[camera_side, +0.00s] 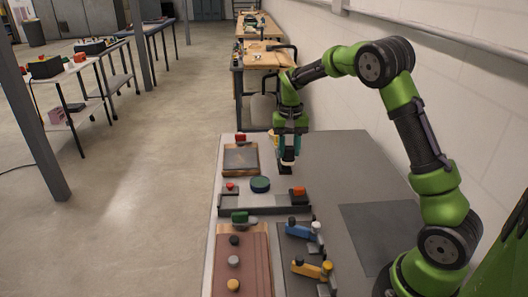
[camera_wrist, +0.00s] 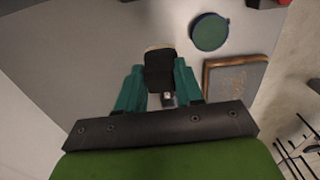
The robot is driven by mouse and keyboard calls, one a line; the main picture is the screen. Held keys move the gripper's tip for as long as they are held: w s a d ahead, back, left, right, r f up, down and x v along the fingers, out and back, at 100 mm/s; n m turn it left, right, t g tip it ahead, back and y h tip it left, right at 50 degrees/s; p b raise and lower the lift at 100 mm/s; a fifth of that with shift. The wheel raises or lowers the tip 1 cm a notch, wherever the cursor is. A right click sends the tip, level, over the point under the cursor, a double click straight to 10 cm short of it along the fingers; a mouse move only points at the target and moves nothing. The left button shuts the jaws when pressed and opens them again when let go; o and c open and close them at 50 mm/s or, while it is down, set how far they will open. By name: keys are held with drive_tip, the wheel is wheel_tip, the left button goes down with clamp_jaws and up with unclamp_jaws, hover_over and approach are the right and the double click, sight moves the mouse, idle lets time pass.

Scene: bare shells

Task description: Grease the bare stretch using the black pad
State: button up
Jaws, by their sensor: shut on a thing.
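My gripper (camera_side: 288,158) is shut on the black pad (camera_side: 286,169), which hangs below the fingers close to the grey tabletop. I cannot tell if the pad touches it. In the wrist view the pad (camera_wrist: 160,70) sits between the teal fingers, with a pale edge at its far end. A wood-framed grey panel (camera_side: 241,158) lies left of my gripper; in the wrist view the panel (camera_wrist: 234,82) shows faint tan marks. I cannot tell which part is the bare stretch. A round dark tin with a green top (camera_side: 260,184) stands in front of the panel, apart from the pad.
A red block (camera_side: 241,137) is behind the panel. A red knob (camera_side: 230,187) and an orange block (camera_side: 299,191) stand near the tin. Nearer are a green-handled tool (camera_side: 240,217), a brown board (camera_side: 243,264) with knobs, and blue (camera_side: 300,228) and yellow (camera_side: 308,268) tools. The tabletop's right side is clear.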

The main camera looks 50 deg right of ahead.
drive_tip(key=w+a, duration=0.6)
drive_tip(key=shift+h, duration=0.3)
drive_tip(key=shift+w+f, duration=0.15)
drive_tip(key=shift+f, duration=2.9)
drive_tip(key=shift+f, duration=0.6)
wheel_tip(320, 180, up, 7)
idle(0.5)
